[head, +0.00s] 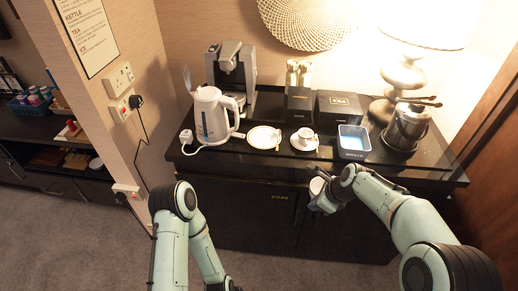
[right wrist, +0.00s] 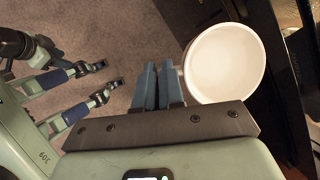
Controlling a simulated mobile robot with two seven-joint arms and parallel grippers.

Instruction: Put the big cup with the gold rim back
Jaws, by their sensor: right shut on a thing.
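The big white cup (head: 317,186) is at my right gripper (head: 325,194), in front of the counter's front edge and below its top. In the right wrist view the cup (right wrist: 225,62) shows its empty inside and round rim, just right of the closed fingers (right wrist: 158,86). The fingers are shut on its side, apparently at the handle, which they mostly hide. I cannot make out gold on its rim. An empty gold-edged saucer (head: 264,138) lies on the counter. A smaller cup (head: 305,133) stands on another saucer (head: 304,143) to its right.
The dark counter (head: 240,158) also holds a white kettle (head: 212,116), a coffee machine (head: 232,72), black boxes (head: 339,104), a blue-lit tray (head: 354,139), an ice bucket (head: 405,127) and a lamp (head: 403,75). A narrow front strip is clear.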

